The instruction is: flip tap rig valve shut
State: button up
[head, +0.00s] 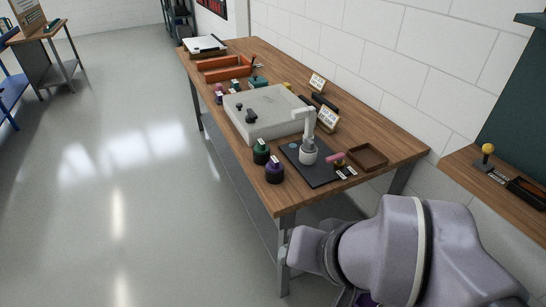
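What looks like the tap rig (319,177) stands near the front end of the wooden workbench, a dark plate bearing a white upright tap (309,140) with a bent spout. A small pink handle (335,158) sits at the right of the tap's foot, lying roughly level. It may be the valve lever; I cannot tell its open or shut position. My arm fills the lower right, in front of the bench's near end and apart from the rig. My gripper is not visible; the fingers are hidden or below the frame.
A large pale box (278,118) stands left of the tap. Green (261,152) and purple (274,171) round pots line the bench's front edge. A brown tray (367,158) sits right of the rig. A white block wall backs the bench. Open floor (110,190) lies left.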

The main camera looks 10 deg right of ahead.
aim_at(339, 157)
jog(key=i+z, duration=0.5)
jog(key=z, duration=0.2)
